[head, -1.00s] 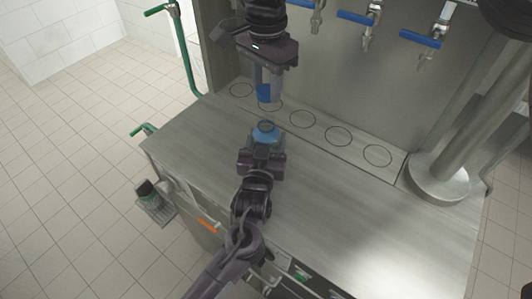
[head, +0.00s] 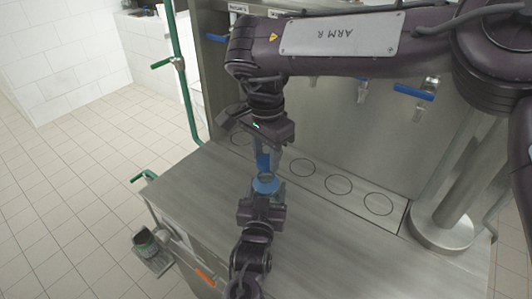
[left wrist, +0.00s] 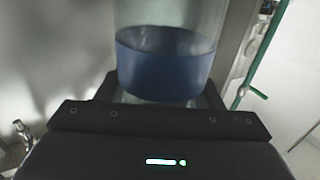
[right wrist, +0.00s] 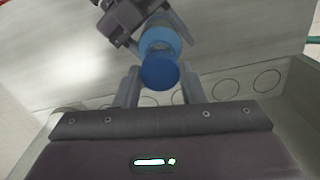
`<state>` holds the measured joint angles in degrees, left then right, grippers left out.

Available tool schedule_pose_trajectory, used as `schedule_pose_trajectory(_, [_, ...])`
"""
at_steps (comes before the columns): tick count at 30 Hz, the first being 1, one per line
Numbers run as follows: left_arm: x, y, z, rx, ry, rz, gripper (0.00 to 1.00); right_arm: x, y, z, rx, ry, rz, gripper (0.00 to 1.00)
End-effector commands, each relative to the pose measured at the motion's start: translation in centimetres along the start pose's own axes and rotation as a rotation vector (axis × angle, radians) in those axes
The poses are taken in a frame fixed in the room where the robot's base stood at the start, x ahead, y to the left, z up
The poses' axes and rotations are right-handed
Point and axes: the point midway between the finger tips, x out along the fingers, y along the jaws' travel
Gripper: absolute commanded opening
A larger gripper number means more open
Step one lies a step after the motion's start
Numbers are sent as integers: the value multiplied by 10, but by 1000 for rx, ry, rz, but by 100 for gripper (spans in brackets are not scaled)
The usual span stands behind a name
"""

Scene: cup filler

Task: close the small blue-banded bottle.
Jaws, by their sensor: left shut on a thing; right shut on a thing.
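The small bottle (head: 266,185) is clear with a blue band, and my left gripper (head: 264,196) is shut on it above the steel counter. In the left wrist view its blue band (left wrist: 165,65) fills the middle, between the fingers. My right gripper (head: 266,156) points down from above, shut on a blue cap (head: 263,161). In the right wrist view the cap (right wrist: 160,72) sits between the fingertips, with the bottle's lighter blue band (right wrist: 160,38) just beyond it. The cap is very near the bottle's mouth; whether they touch I cannot tell.
The steel counter (head: 330,240) is mostly bare. A strip with ringed spots (head: 338,184) runs along its back, under blue-handled taps (head: 413,91). A thick steel column (head: 450,190) stands at right. A green-handled rail (head: 175,80) is at left, and a small side shelf (head: 150,252) holds a dark green object.

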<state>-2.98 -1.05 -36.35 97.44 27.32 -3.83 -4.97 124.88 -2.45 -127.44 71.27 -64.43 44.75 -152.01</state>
Motion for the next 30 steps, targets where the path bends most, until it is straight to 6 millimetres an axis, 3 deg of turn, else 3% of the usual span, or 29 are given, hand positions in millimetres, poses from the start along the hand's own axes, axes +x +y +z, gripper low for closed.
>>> schedule_pose_trajectory(13, [0,0,0,0,-1,0,20,17,0,0,7,-1,1,16])
schedule_pose_trajectory(30, [0,0,0,0,-1,0,20,18,0,0,6,0,0,16])
